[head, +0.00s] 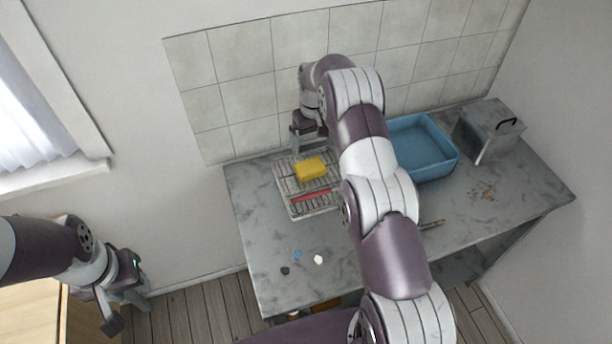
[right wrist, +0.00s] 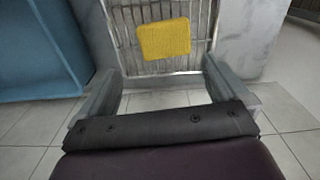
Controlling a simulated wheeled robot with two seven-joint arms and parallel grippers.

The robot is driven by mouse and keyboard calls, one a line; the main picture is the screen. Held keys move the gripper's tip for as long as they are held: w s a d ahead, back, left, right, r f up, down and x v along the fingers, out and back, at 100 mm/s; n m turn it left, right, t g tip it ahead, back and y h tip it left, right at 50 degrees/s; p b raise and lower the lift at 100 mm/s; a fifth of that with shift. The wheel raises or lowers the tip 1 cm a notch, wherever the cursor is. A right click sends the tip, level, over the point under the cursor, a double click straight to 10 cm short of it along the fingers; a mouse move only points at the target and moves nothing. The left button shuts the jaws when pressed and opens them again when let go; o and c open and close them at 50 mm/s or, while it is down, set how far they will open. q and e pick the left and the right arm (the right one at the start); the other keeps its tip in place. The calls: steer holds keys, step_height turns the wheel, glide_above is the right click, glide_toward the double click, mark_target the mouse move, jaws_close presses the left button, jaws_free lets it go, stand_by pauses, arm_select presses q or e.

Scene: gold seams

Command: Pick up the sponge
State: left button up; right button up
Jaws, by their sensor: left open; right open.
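The yellow sponge (head: 311,168) lies on a grey wire rack (head: 300,210) on the marble-look counter. It also shows in the right wrist view (right wrist: 165,40), beyond and roughly between my fingers. My right gripper (head: 302,143) is behind the sponge, close to the tiled wall, open and empty. In the right wrist view, its two fingers (right wrist: 162,70) are spread apart, with the sponge clear of them. My left gripper (head: 125,308) is open and empty at the lower left, away from the counter.
A red stick-like item (head: 312,195) lies on the rack in front of the sponge. A blue bin (head: 452,160) and a grey box with a black handle (head: 490,130) stand to the right. Small dark, blue and white pieces (head: 318,259) lie near the counter's front. Tiles (head: 245,100) bound the back.

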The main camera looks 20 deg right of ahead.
steer(key=p, duration=0.2)
glide_above(310, 166)
steer(key=f, duration=0.4)
steer(key=shift+w, duration=0.35)
steer(key=f, duration=0.1)
steer(key=f+p, duration=0.1)
steer(key=f, duration=0.2)
steer(key=shift+s+f+p, duration=0.15)
steer(key=shift+s+p, duration=0.2)
steer(key=shift+s, duration=0.05)
steer(key=shift+d+f, duration=0.15)
steer(key=shift+f, duration=0.35)
steer(key=shift+w, duration=0.1)
steer(key=c, duration=0.4)
steer(key=shift+a, duration=0.2)
steer(key=c, duration=0.3)
steer(key=shift+d, duration=0.1)
steer(key=shift+c, duration=0.2)
